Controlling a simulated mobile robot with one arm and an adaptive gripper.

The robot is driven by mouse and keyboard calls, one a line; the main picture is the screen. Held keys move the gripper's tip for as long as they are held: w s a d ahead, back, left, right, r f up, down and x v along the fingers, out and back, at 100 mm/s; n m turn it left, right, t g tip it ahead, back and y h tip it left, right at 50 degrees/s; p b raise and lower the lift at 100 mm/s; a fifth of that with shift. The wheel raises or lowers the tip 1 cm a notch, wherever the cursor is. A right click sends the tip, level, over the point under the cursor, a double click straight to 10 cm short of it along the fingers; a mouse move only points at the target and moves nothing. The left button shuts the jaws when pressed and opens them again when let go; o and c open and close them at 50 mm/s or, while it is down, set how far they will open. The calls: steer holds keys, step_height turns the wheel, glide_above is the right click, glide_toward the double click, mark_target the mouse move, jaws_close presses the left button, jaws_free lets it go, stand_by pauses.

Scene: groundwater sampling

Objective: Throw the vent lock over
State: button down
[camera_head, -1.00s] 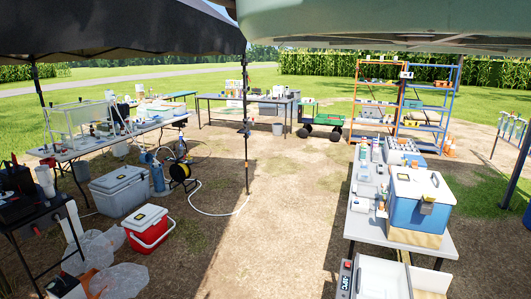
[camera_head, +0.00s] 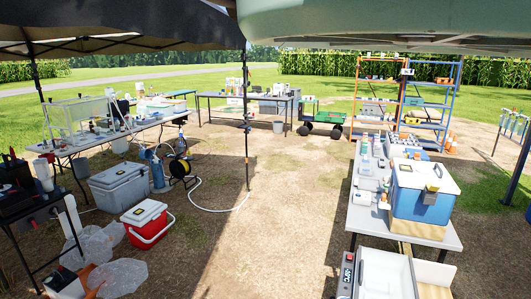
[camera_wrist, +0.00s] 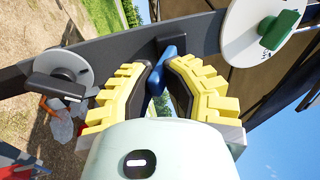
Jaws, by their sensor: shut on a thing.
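In the wrist view, my gripper (camera_wrist: 160,72) has stepped yellow fingers with black inner pads. It is shut on a small blue lever (camera_wrist: 155,84), which I take to be the vent lock. The lever stands at a long dark curved bar (camera_wrist: 118,58). The pads hide part of the lever's sides. On the left of the bar is a grey disc (camera_wrist: 78,66) with a dark handle (camera_wrist: 55,87). On the right is a white disc (camera_wrist: 240,27) with a green handle (camera_wrist: 279,30). My gripper is not visible in the head view.
In the head view, a blue cooler (camera_head: 422,205) stands on the right table (camera_head: 449,240). A grey cooler (camera_head: 120,190) and a red cooler (camera_head: 148,228) stand on the ground at left. A canopy pole (camera_head: 247,150) rises mid-picture. The dirt ground between the tables is largely clear.

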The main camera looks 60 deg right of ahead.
steer(key=b, duration=0.3)
steer(key=w+f+t+b, duration=0.1)
steer(key=b, duration=0.2)
steer(key=f+t+y+b, duration=0.1)
steer(key=b, duration=0.2)
steer(key=shift+w+a+f, duration=0.2)
steer(key=shift+w+a, duration=0.05)
steer(key=shift+w, duration=0.15)
steer(key=c, duration=0.9)
jaws_free()
steer(key=shift+r, duration=0.15)
steer(key=shift+c, duration=0.2)
steer(key=v, duration=1.2)
